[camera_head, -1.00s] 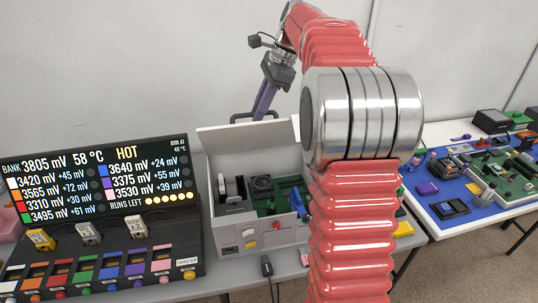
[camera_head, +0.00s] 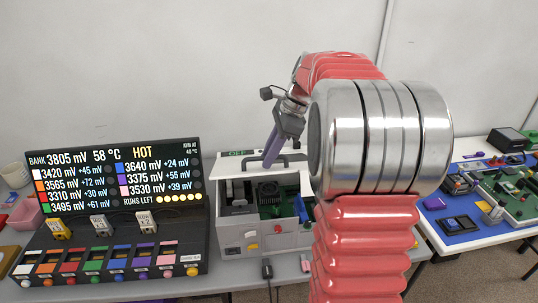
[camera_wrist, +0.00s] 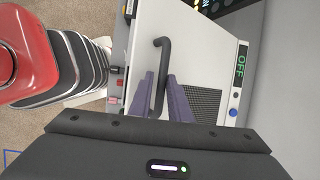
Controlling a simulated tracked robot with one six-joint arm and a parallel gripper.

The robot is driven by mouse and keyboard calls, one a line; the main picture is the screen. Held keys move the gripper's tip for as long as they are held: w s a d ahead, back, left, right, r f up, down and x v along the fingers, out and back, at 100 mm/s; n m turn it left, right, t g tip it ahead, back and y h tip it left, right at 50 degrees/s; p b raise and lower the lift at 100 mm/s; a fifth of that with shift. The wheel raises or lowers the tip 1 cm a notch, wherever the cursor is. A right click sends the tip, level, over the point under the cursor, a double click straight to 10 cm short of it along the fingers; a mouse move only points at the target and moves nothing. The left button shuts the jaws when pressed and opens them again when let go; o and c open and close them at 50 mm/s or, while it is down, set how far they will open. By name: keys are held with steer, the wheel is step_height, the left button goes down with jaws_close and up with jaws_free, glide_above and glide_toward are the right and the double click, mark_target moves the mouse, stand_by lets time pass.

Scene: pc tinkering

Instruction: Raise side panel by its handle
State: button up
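The white side panel (camera_wrist: 190,55) belongs to the open computer case (camera_head: 265,235). In the head view my gripper (camera_head: 272,155) reaches down to the handle from above.
A battery bank display (camera_head: 110,185) with several colored cells stands left of the case. A board on a blue mat (camera_head: 465,225) lies on the right table. An OFF display (camera_wrist: 241,62) sits beside the panel. My red arm covers the case's right side.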

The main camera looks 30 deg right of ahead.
steer(key=shift+s, duration=0.1)
steer(key=shift+c, duration=0.3)
steer(key=shift+c, duration=0.7)
steer(key=shift+r, duration=0.45)
jaws_close()
steer(key=shift+s+a+r+t+h, duration=0.15)
steer(key=shift+r+t, duration=0.1)
steer(key=shift+r, duration=0.25)
steer(key=shift+w+a+r+t+h, duration=0.15)
steer(key=shift+r+t, duration=0.1)
steer(key=shift+r, duration=0.25)
steer(key=s+a+r+n+h, duration=0.1)
steer(key=s+a+n, duration=0.3)
steer(key=a+n, duration=0.15)
steer(key=s+a+n+h, duration=0.1)
steer(key=s+a+n, duration=0.3)
steer(key=a, duration=0.3)
steer(key=s+a+f+n+t, duration=0.1)
steer(key=s+a+f+n, duration=0.1)
steer(key=s+a+n, duration=0.2)
steer(key=s+a+f+n+t+h, duration=0.1)
steer(key=s+a+f+n, duration=0.2)
steer(key=s+n, duration=0.6)
steer(key=shift+a, duration=0.95)
steer(key=shift+d+n, duration=0.1)
steer(key=shift+n, duration=0.15)
